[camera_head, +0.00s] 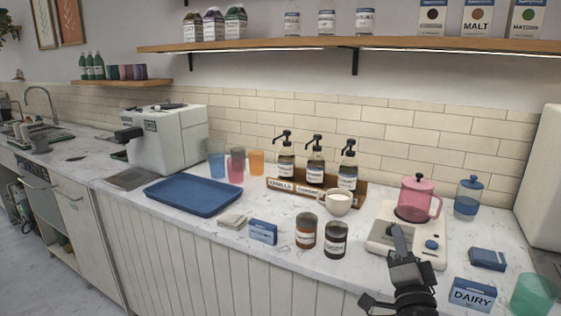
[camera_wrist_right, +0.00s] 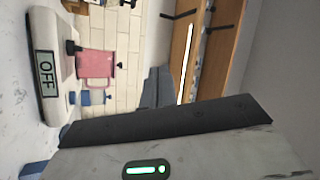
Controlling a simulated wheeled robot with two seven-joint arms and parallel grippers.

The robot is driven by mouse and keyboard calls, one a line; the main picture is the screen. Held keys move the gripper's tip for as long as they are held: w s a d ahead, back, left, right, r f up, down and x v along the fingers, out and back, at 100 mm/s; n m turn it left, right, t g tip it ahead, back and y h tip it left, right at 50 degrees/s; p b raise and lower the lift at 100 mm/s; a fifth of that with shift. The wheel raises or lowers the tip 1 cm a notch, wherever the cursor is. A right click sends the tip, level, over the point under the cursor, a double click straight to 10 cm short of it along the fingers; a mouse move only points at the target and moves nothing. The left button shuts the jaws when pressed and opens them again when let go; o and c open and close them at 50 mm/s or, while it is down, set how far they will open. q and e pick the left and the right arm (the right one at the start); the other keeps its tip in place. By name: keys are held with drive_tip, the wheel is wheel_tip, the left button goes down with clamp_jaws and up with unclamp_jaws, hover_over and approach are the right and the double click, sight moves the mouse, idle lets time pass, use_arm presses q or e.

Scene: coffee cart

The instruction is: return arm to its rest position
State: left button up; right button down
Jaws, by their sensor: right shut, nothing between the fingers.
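My right gripper (camera_head: 399,238) is dark grey and comes in from the bottom of the head view. It is shut and empty. In that view its tips overlap the front of the white appliance (camera_head: 432,254), which has a blue knob; I cannot tell how far above it they are. In the right wrist view, turned sideways, the pink press (camera_wrist_right: 94,66) and the appliance's display, reading "OFF" (camera_wrist_right: 46,74), show at the left. My left gripper is not in view.
Two dark jars (camera_head: 335,240), a cream cup (camera_head: 338,203) and a blue tray (camera_head: 195,195) are left of the gripper. A "DAIRY" box (camera_head: 472,295), a dark blue box (camera_head: 487,259) and a green cup (camera_head: 534,294) are right. A wooden shelf (camera_head: 345,46) runs above.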

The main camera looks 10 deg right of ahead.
drive_tip(key=s+a+f+n+g+y, duration=0.35)
drive_tip(key=a+f+n+y, duration=0.35)
drive_tip(key=f, duration=0.5)
drive_tip(key=s+a+f+n+g+y, duration=0.1)
drive_tip(key=s+a+f+n+g, duration=0.3)
drive_tip(key=s+f, duration=0.4)
drive_tip(key=s+a+f+n+g, duration=0.4)
drive_tip(key=s+a+f+n, duration=0.2)
drive_tip(key=s, duration=0.5)
wheel_tip(320, 180, down, 3)
drive_tip(key=shift+s+a+r+n+y, duration=0.15)
drive_tip(key=shift+a+n+y, duration=0.25)
drive_tip(key=shift+a, duration=0.5)
